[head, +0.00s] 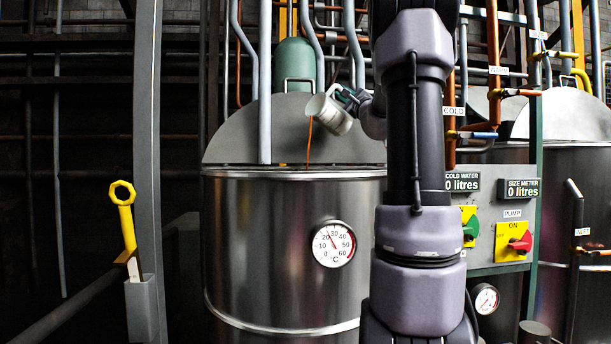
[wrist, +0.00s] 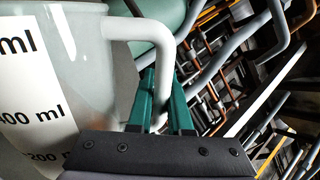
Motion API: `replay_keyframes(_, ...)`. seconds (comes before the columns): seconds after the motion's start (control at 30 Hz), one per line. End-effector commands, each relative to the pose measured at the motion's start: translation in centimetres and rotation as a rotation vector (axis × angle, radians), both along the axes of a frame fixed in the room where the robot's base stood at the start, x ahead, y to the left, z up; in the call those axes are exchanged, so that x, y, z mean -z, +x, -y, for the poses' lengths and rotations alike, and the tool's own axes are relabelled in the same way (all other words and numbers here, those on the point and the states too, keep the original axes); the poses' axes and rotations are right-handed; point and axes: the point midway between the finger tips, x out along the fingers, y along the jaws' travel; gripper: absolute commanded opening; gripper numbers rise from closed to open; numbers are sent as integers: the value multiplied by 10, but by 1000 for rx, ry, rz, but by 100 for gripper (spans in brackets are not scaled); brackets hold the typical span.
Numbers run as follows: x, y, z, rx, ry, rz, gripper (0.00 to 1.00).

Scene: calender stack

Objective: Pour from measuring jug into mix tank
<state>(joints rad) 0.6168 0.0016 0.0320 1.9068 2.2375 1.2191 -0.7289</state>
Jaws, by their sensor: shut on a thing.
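The measuring jug (head: 331,113) is tilted over the open steel mix tank (head: 265,240) in the head view, its mouth toward the left. A thin orange-brown stream (head: 309,142) falls from its lip into the tank opening. In the wrist view the jug (wrist: 90,70) is translucent, with a white scale marked in ml. My gripper (head: 347,97) has green fingers, which also show in the wrist view (wrist: 160,105), shut on the jug's handle (wrist: 165,45). The liquid level inside the tank is hidden by its rim.
The tank's raised half lid (head: 240,135) stands behind the jug, and a grey pipe (head: 265,80) runs down to the tank just left of the stream. A control panel (head: 500,215) with yellow switches is right of my arm. A yellow wrench-like tool (head: 125,215) stands at the left.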

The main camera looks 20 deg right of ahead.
Motion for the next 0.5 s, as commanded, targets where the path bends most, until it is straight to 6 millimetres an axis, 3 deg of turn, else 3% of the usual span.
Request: replay_keyframes(0.5, -2, -1, -2, 4, -25, 15, 0)
